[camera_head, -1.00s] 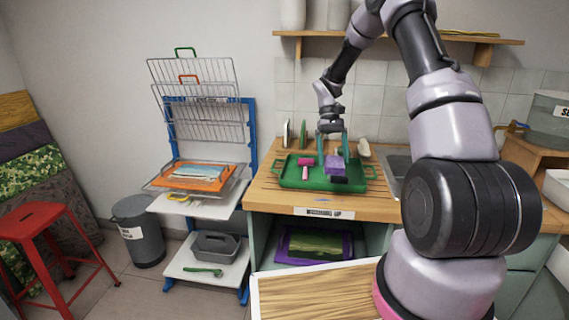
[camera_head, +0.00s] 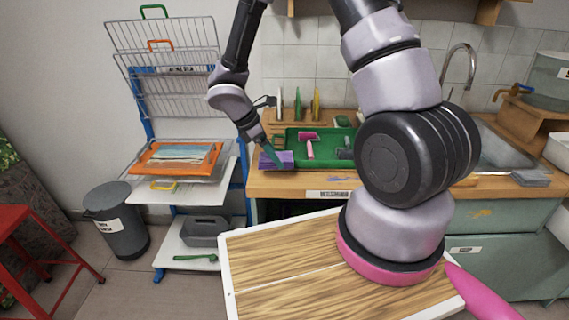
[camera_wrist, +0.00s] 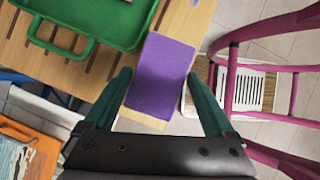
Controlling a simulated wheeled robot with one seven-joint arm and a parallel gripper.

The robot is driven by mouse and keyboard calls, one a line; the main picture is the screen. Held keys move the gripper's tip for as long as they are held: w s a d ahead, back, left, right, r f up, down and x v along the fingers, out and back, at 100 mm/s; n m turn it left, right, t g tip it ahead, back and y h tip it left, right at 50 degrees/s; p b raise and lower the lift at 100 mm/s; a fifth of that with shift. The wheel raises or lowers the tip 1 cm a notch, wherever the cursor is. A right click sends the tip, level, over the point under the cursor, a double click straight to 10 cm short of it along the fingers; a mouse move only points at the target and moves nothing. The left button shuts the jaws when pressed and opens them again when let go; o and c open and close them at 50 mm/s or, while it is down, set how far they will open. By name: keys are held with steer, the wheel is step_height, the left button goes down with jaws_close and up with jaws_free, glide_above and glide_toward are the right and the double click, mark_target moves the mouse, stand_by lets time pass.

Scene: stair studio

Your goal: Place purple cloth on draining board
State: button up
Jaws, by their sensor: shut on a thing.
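The purple cloth (camera_head: 284,160) is a folded block between the teal fingers of my gripper (camera_head: 273,153), at the left end of the green tray. In the wrist view the cloth (camera_wrist: 163,60) lies between the two fingers of my gripper (camera_wrist: 158,78), which is shut on it. The cloth is over the left front edge of the wooden counter; I cannot tell whether it touches the wood. Grooved wood, apparently the draining board (camera_head: 284,117), shows behind the tray, with upright plates on it. Grooves also show beside the tray in the wrist view (camera_wrist: 18,32).
The green tray (camera_head: 290,136) holds a pink-handled tool (camera_head: 309,149) and dark items. A wire rack (camera_head: 165,50) and shelf with an orange tray (camera_head: 150,160) stand left. A sink and tap (camera_head: 462,50) are right. In the wrist view a magenta frame (camera_wrist: 232,60) is close at right.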

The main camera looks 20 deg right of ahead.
steer(key=shift+f, duration=2.6)
steer(key=o, duration=1)
steer(key=shift+f, duration=0.1)
steer(key=v, duration=1.2)
step_height(320, 180, up, 9)
steer(key=m+y, duration=0.1)
steer(key=m, duration=0.4)
glide_above(274, 179)
steer(key=a, duration=0.1)
steer(key=s+d+r+m+t+y, duration=0.2)
steer(key=s+r+m, duration=0.3)
steer(key=r, duration=0.2)
steer(key=s+d+r+m+t+y, duration=0.2)
steer(key=s+d+r+m, duration=0.1)
steer(key=r+m, duration=0.3)
steer(key=s+d+r+m+t+y, duration=0.2)
steer(key=s+r+m+t+y, duration=0.1)
steer(key=s+r+m, duration=0.3)
steer(key=shift+s+d+r, duration=0.15)
steer(key=shift+r, duration=0.45)
steer(key=shift+s+d+r, duration=0.15)
steer(key=shift+r, duration=0.45)
